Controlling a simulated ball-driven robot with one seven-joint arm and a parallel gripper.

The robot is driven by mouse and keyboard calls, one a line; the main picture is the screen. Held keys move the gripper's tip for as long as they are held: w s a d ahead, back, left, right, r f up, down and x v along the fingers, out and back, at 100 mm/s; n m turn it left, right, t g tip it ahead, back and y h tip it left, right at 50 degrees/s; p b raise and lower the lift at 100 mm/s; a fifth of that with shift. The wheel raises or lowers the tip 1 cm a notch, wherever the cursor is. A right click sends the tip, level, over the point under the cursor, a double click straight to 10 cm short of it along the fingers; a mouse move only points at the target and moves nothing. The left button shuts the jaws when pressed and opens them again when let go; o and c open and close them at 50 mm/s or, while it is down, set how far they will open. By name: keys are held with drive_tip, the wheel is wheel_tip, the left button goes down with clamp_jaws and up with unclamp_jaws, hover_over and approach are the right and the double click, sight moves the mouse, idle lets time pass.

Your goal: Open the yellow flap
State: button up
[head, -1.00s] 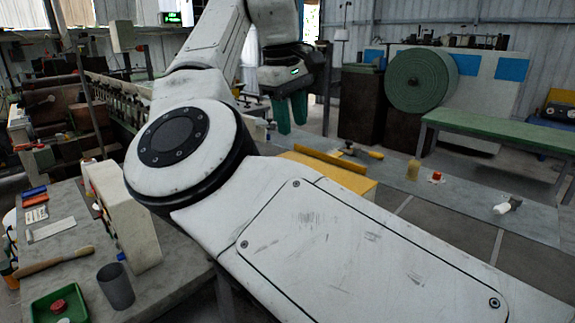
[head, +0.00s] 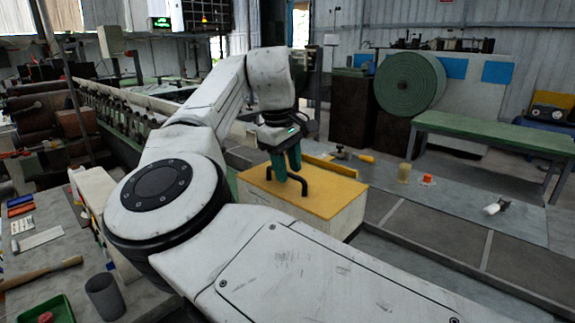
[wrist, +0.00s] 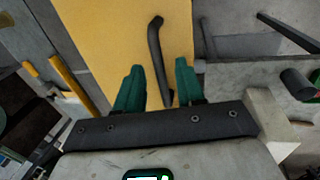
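The yellow flap (head: 335,191) is the flat top of a pale box and lies closed. A dark bar handle (wrist: 155,42) stands on it and also shows in the head view (head: 304,184). My gripper (head: 287,162) points down over the flap at the handle. In the wrist view its two green fingers (wrist: 159,66) are apart, one on each side of the handle line. The handle runs between them with gaps visible. Whether the fingertips are down level with the handle is hard to tell.
A yellow bar (head: 326,164) lies beyond the flap. A workbench with a dark cup (head: 104,296) and green tray (head: 50,312) is at left.

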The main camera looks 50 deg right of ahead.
drive_tip(key=shift+c, duration=0.2)
clamp_jaws()
idle(0.4)
